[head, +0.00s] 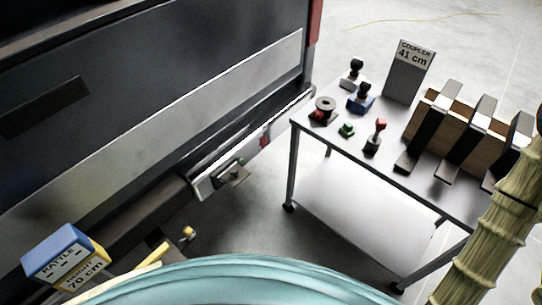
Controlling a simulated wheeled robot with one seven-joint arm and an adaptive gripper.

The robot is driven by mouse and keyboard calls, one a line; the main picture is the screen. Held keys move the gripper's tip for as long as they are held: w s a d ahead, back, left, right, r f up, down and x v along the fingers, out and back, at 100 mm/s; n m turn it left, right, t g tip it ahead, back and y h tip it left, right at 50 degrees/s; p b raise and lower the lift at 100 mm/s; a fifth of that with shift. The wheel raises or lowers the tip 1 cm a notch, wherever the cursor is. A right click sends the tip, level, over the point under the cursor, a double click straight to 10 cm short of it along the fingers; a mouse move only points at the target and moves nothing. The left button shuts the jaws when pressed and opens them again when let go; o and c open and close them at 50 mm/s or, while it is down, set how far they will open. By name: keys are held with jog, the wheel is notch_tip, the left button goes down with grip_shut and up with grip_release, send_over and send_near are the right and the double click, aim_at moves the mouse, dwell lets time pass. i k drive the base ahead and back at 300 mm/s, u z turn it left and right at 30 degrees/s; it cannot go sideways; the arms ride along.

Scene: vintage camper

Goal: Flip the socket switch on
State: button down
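I cannot clearly make out a socket switch in the head view. A small dark fitting (237,174) sticks out at the end of the pale bar low on the dark vehicle body, too small to tell what it is. On the metal cart stand small parts: a red-topped lever (376,136), a green piece (347,129), a round spool-like part (323,110), a blue-based part with a black knob (362,98) and a grey-based one with a black knob (353,75). My gripper is not in view.
The wheeled cart (436,194) stands right of the vehicle body (150,70). It also holds a "COUPLER 41 cm" sign (409,72) and a wooden rack with dark slats (455,125). A blue and yellow "RATTLE HEIGHT 70 cm" box (65,258) is lower left. Grey floor lies between vehicle and cart.

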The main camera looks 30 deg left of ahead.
aim_at(263, 141)
jog(key=k, duration=0.45)
jog(key=u, duration=0.8)
jog(key=i, duration=0.5)
jog(key=u, duration=0.05)
